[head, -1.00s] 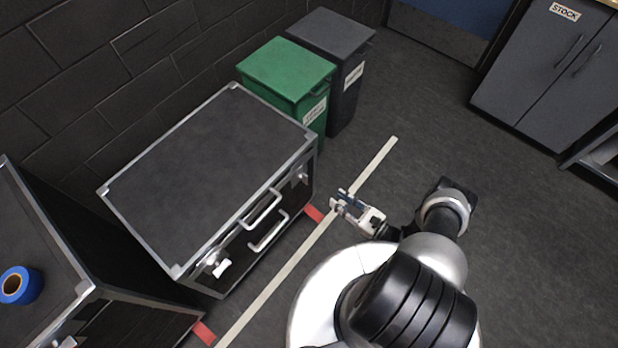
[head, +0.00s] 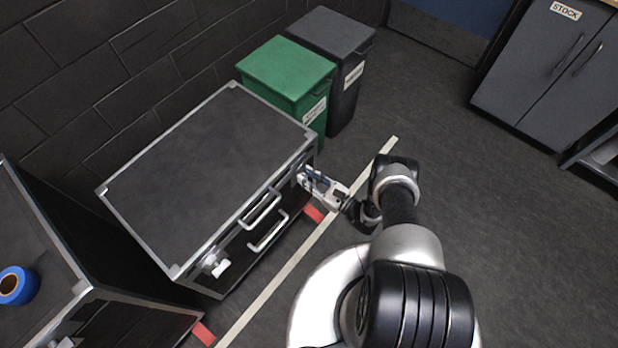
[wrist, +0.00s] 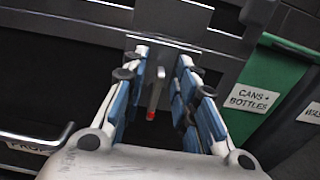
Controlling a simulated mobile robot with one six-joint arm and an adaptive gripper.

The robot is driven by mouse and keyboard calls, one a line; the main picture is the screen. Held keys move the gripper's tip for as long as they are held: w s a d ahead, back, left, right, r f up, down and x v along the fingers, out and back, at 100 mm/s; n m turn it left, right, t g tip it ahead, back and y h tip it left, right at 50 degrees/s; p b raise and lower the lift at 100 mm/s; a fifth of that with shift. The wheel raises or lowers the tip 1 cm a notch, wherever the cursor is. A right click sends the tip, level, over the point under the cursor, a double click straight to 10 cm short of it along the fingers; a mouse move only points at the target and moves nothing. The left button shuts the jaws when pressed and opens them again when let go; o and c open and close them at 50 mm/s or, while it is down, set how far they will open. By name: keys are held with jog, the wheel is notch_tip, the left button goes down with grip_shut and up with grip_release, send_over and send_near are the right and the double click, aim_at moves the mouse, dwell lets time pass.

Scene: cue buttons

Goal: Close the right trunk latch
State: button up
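A black trunk (head: 205,165) with silver edges stands closed-lidded against the wall. Its left latch (head: 217,264) shows near the front left corner. The right latch sits at the front right and is hidden by my gripper in the head view. My gripper (head: 309,179) is at that corner. In the wrist view the right latch (wrist: 157,88) is a grey lever with a red tip, hanging below a metal plate. It lies between the two blue-padded fingers of my gripper (wrist: 160,75), which are apart with gaps on both sides.
A green bin (head: 287,72) labelled cans and bottles stands close to the trunk's right side, with a dark bin (head: 332,42) behind it. Another trunk (head: 40,235) with blue tape (head: 18,285) is at left. Open floor lies to the right.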

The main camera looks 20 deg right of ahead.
jog(key=shift+c, duration=0.6)
grip_shut()
jog(key=shift+n, duration=0.3)
jog(key=n, duration=0.3)
jog(key=a+n, duration=0.1)
jog(key=shift+s+f, duration=0.1)
jog(key=shift+s, duration=0.2)
jog(key=n, duration=0.5)
jog(key=shift+s+a+f+n, duration=0.25)
jog(key=shift+a+f+n, duration=0.05)
jog(key=shift+n, duration=0.1)
jog(key=shift+o, duration=0.6)
grip_release()
